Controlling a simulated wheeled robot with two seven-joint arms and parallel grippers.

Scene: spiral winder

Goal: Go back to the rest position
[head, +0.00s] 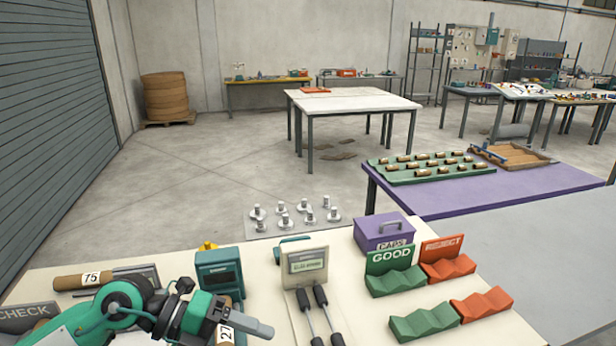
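My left arm comes in from the lower left over the cream worktable (255,258). My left gripper (258,328) points to the right near the front edge of the picture. Its fingers are seen from the side as one grey shape, so I cannot tell whether they are open or shut. A brown tube marked 27 (226,336) shows just below it, partly hidden; I cannot tell if they touch. My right gripper is not in view.
A tester with a display (305,266) and two dark-handled probes stands right of the gripper. A teal device (219,272) stands behind it. Green GOOD (390,258) and orange REJECT (444,248) racks and a purple CAPS box (384,231) are at the right. A tube marked 75 (84,281) lies left.

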